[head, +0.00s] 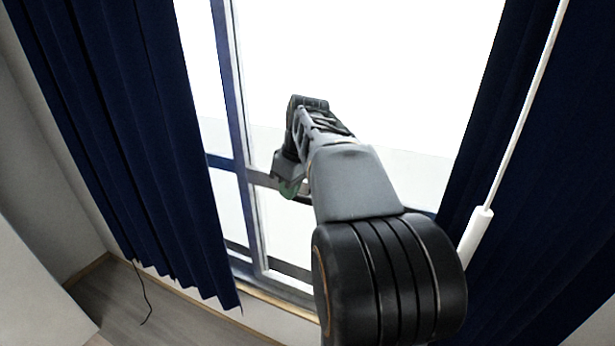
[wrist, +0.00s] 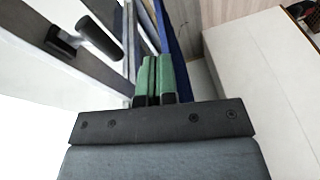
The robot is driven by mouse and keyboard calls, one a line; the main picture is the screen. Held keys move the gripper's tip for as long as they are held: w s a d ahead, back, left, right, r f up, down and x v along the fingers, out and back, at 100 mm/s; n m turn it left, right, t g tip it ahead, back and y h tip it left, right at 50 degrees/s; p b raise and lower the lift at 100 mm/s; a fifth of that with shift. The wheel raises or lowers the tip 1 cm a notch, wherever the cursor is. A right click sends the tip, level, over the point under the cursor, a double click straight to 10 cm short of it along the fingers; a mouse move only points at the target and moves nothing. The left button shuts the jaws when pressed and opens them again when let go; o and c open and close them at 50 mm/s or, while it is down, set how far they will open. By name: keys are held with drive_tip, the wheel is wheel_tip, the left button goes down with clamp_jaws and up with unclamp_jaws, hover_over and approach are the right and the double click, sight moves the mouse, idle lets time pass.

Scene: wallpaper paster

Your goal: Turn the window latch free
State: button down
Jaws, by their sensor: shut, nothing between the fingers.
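The window latch shows in the wrist view as a grey rounded handle (wrist: 98,38) on a dark mount, fixed to the window's frame bar at the upper left. My gripper (wrist: 154,76) has green fingers pressed together with nothing between them. The fingers are to the right of the latch handle, apart from it in the picture. In the head view my gripper (head: 289,189) is in front of the window near the horizontal bar. I cannot make out the latch there; my arm and gripper cover part of the frame.
Dark blue curtains hang left (head: 150,130) and right (head: 560,180) of the window. A white rod (head: 515,130) hangs before the right curtain. A white surface (wrist: 255,75) lies right in the wrist view. A thin black cord (head: 145,295) is near the floor at left.

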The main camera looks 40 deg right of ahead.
drive_tip(key=d+r+n+y+p, duration=0.1)
drive_tip(key=d+r+n, duration=0.1)
drive_tip(key=d+r, duration=0.4)
drive_tip(key=d, duration=0.3)
drive_tip(key=shift+w+d, duration=0.2)
drive_tip(key=shift+d, duration=0.1)
drive_tip(key=x, duration=0.9)
drive_tip(key=shift+a+f+p, duration=0.1)
drive_tip(key=shift+f+p, duration=0.05)
drive_tip(key=shift+p, duration=0.2)
drive_tip(key=shift+w+a+f, duration=0.1)
drive_tip(key=shift+f, duration=0.15)
drive_tip(key=shift+f, duration=0.1)
